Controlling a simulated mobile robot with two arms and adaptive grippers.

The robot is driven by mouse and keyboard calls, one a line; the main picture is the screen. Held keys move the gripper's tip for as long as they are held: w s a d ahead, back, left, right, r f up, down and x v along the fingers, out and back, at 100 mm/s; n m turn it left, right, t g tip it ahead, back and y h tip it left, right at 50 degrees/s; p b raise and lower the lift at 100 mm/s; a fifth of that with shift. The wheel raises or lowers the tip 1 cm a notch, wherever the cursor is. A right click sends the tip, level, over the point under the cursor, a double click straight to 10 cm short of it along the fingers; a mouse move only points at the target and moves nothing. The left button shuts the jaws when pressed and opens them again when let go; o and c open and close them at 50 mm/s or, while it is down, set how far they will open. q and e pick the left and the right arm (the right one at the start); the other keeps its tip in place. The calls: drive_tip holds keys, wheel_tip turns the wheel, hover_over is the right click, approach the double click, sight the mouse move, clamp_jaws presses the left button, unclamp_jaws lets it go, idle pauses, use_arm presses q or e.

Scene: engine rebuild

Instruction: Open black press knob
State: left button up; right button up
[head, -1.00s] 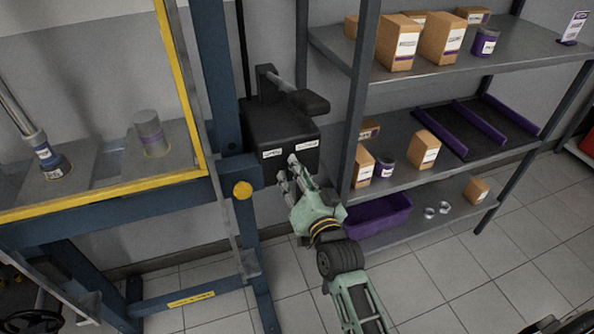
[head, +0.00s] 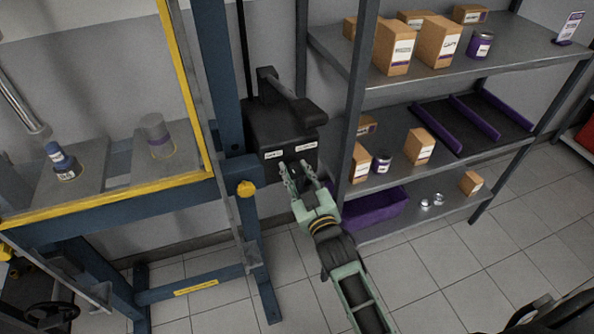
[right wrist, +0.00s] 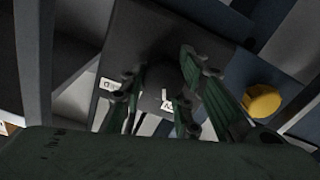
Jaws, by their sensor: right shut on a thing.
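The black press unit (head: 285,132) is a dark box on the blue press frame, with two small white labels on its front that I cannot read. The black knob (right wrist: 163,76) sits low on its front; in the right wrist view it is a dark round shape between the fingers. My right gripper (head: 296,170) is at the front of the box with its fingers on either side of the knob, shut on it. The fingers partly hide the knob in the head view. The right gripper also fills the right wrist view (right wrist: 160,98). My left gripper is not in view.
A yellow round knob (head: 246,188) is on the blue press frame (head: 225,165), left of the gripper. A metal shelf (head: 470,75) with boxes and cans stands to the right, with a purple bin (head: 375,213) low down.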

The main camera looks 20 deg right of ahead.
drive_tip(key=shift+d+f+n, duration=0.15)
drive_tip(key=shift+n, duration=0.35)
drive_tip(key=o, duration=1.1)
drive_tip(key=shift+d, duration=0.15)
drive_tip(key=shift+s, duration=0.1)
drive_tip(key=s, duration=1.2)
drive_tip(key=shift+d, duration=0.15)
drive_tip(key=shift+w, duration=0.1)
